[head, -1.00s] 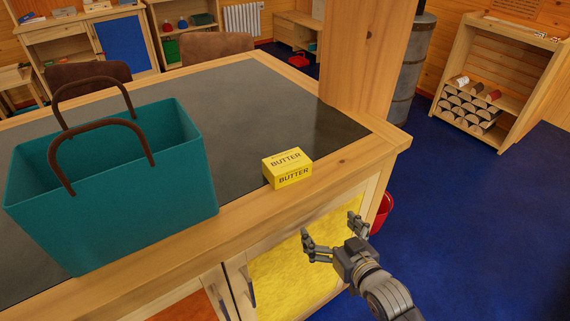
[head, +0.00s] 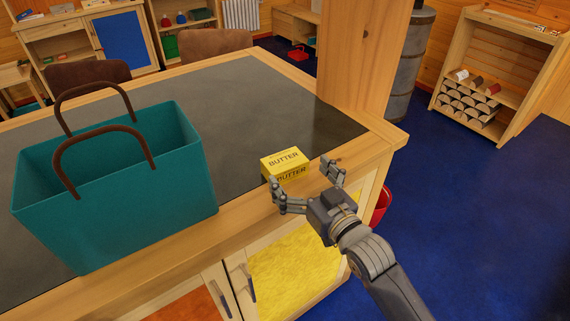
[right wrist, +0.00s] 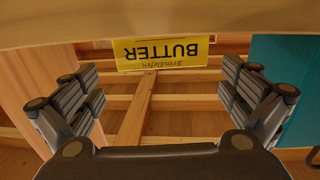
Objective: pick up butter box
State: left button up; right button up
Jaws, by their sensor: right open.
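The yellow butter box (head: 284,160) sits on the counter near its front edge, right of the teal bag. My right gripper (head: 306,184) is open just in front of the box, with its fingers spread and part of one finger overlapping the box's lower front in the head view. In the right wrist view the butter box (right wrist: 162,54) appears upside down at the top, centred between the two open fingers (right wrist: 160,100) and beyond them. Nothing is between the fingers. My left gripper is not in view.
The teal bag (head: 110,190) with brown handles stands on the counter (head: 235,95) to the left. A wooden post (head: 362,60) rises at the counter's far right corner. A red bucket (head: 381,205) is on the floor beside the cabinet. Blue floor to the right is clear.

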aim_at(292, 169)
jog(key=shift+f+p+x, duration=0.15)
jog(key=shift+p+x, duration=0.25)
jog(key=shift+x, duration=0.75)
jog(key=shift+f+p+x, duration=0.15)
jog(key=shift+p+x, duration=0.2)
jog(key=shift+x, duration=0.8)
jog(key=shift+s+a, duration=0.15)
jog(key=c, duration=1.2)
